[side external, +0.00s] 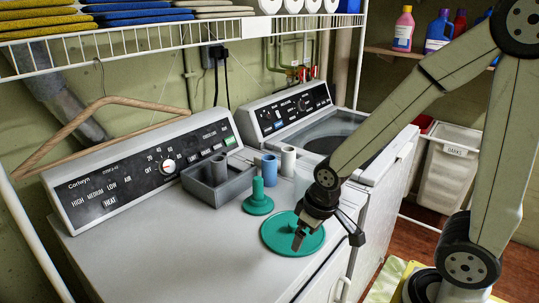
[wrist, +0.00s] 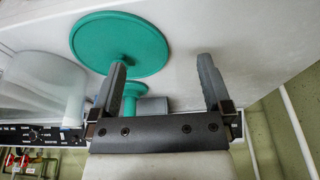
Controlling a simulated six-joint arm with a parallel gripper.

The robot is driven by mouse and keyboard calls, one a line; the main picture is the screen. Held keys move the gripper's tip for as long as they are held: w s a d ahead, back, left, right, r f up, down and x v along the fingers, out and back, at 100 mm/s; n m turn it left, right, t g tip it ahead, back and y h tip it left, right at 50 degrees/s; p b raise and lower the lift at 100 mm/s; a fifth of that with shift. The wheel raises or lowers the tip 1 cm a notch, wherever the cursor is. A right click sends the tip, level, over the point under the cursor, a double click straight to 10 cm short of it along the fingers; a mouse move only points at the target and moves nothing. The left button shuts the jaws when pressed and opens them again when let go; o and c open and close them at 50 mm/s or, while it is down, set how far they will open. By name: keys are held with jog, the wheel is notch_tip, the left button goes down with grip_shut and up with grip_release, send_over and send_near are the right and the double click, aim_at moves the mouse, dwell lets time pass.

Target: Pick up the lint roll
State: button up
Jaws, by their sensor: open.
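Three short upright rolls are near the control panel on the white dryer top: a dark grey one (side external: 219,168) in a grey box (side external: 233,187), a blue one (side external: 269,166) and a pale grey one (side external: 288,160). I cannot tell which is the lint roll. A teal stand with a peg (side external: 258,199) is in front of the box. My gripper (side external: 298,240) is over a flat teal disc (side external: 279,243), apart from the rolls. In the wrist view my gripper (wrist: 162,68) is open and empty, with the teal disc (wrist: 120,38) partly behind the left finger.
The dryer's panel (side external: 130,180) rises behind the box. A washer (side external: 330,130) adjoins on the right. A wire shelf (side external: 160,38) with folded towels hangs above. The front left of the dryer top is clear.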

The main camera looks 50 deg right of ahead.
dwell(0.4)
jog(key=c, duration=0.7)
notch_tip(320, 180, up, 3)
jog(key=m+g, duration=0.2)
jog(key=m, duration=0.9)
send_over(275, 158)
jog(key=s+a, duration=0.1)
jog(key=a, duration=0.1)
jog(key=shift+r, duration=0.1)
jog(key=shift+w+d+f+m+g, duration=0.1)
jog(key=shift+d+f+m+g, duration=0.2)
jog(key=shift+f, duration=0.35)
jog(key=shift+w+d+f+m, duration=0.1)
jog(key=shift+d+f, duration=0.25)
jog(key=shift+f, duration=0.3)
